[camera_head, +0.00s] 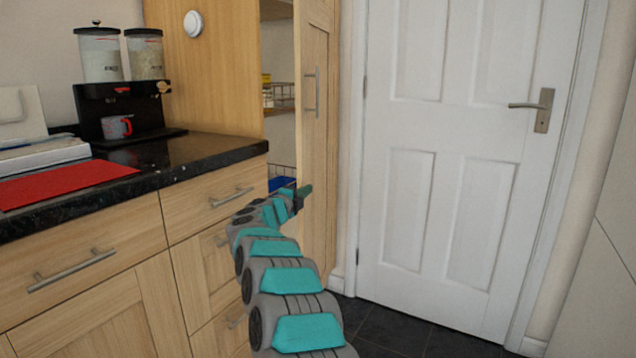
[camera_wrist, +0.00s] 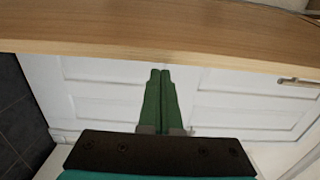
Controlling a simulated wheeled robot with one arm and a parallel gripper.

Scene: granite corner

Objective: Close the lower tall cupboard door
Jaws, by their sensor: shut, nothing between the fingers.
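The tall cupboard door (camera_head: 316,140) is light wood with a vertical metal bar handle (camera_head: 311,92). It stands open, seen at an angle, with the cupboard inside (camera_head: 280,95) showing to its left. My gripper (camera_head: 304,190) is shut and empty, at the door's near left side, below the handle. In the wrist view my gripper's green fingers (camera_wrist: 160,74) are together, with their tips close to a long wooden edge (camera_wrist: 150,42) across the top. I cannot tell whether they touch it. My arm hides part of the door's lower left.
A white room door (camera_head: 440,150) stands closed behind the cupboard door. Wire baskets show inside the cupboard. Dark floor tiles (camera_head: 400,330) are clear at lower right.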

